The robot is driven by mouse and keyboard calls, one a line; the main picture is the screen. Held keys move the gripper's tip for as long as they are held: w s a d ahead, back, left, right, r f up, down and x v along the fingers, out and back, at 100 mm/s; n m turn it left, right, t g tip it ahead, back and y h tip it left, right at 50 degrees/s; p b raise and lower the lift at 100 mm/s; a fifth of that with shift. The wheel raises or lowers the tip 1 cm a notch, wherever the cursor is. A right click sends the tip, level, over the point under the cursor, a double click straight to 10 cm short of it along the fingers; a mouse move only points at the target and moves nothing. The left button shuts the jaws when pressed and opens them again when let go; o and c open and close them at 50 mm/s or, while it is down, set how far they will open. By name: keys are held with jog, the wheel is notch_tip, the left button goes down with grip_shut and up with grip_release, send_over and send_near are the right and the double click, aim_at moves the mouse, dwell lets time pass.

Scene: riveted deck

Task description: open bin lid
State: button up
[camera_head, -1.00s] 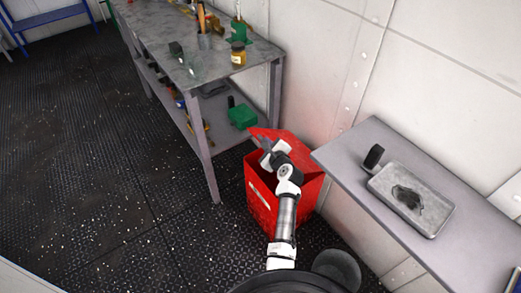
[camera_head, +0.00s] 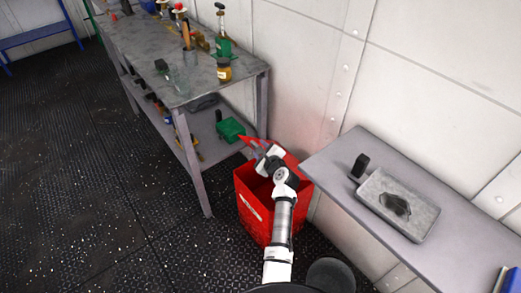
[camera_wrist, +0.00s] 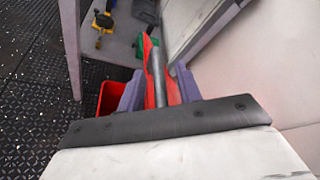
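The red bin (camera_head: 262,214) stands on the floor between the workbench and the grey side table. Its lid (camera_head: 244,141) is raised, tilted up at the back, and the bin's mouth is partly uncovered. My gripper (camera_head: 268,157) is at the raised lid and hides part of it. In the wrist view, the two purple-grey fingers (camera_wrist: 158,85) are apart, with the red lid (camera_wrist: 173,90) and a dark strip seen nearly edge-on between them. I cannot tell whether a finger touches the lid. A red corner of the bin (camera_wrist: 112,97) shows left of the fingers.
A metal workbench (camera_head: 150,60) with bottles and tools stands behind left; a green box (camera_head: 230,129) is on its lower shelf. The grey side table (camera_head: 345,160) with a metal tray (camera_head: 397,203) is close on the right. The wall is behind. Floor at left is clear.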

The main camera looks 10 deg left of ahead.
jog(key=b+v, duration=0.1)
jog(key=v, duration=0.6)
jog(key=shift+s, duration=0.25)
jog(key=shift+d, duration=0.15)
